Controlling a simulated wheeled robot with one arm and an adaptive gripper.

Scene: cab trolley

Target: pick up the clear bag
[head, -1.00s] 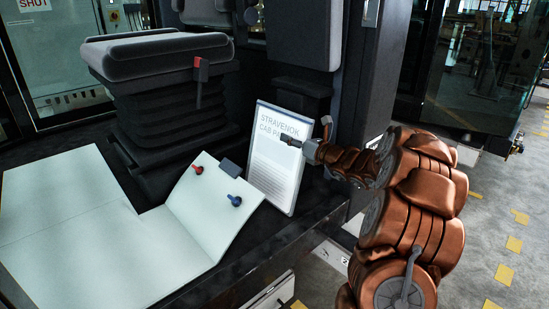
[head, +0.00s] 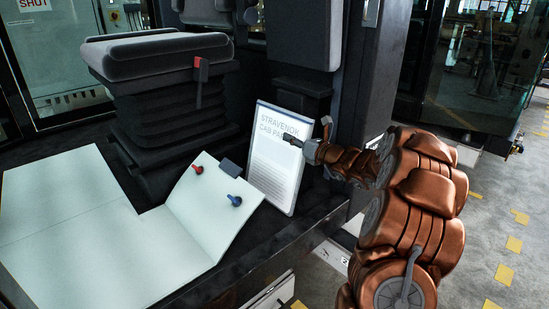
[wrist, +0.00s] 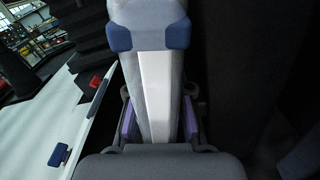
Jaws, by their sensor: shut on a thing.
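The clear bag (head: 277,160) is a flat pouch with a blue top edge. A white printed sheet inside reads "STRAVENOK CAB PA…", and the rest of that line is covered by my gripper. The bag stands tilted on the dark floor, leaning back by the seat. My gripper (head: 297,141) is at its upper right edge in the head view. In the wrist view the bag (wrist: 154,85) runs edge-on between the purple-padded fingers of my gripper (wrist: 160,122), which is shut on it. Blue parts show at its far end.
A white folded board (head: 75,225) lies to the left, its raised flap close to the bag. A red knob (head: 197,169) and a blue knob (head: 234,201) are on the flap. A dark seat (head: 160,80) stands behind. The platform edge drops to the floor in front.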

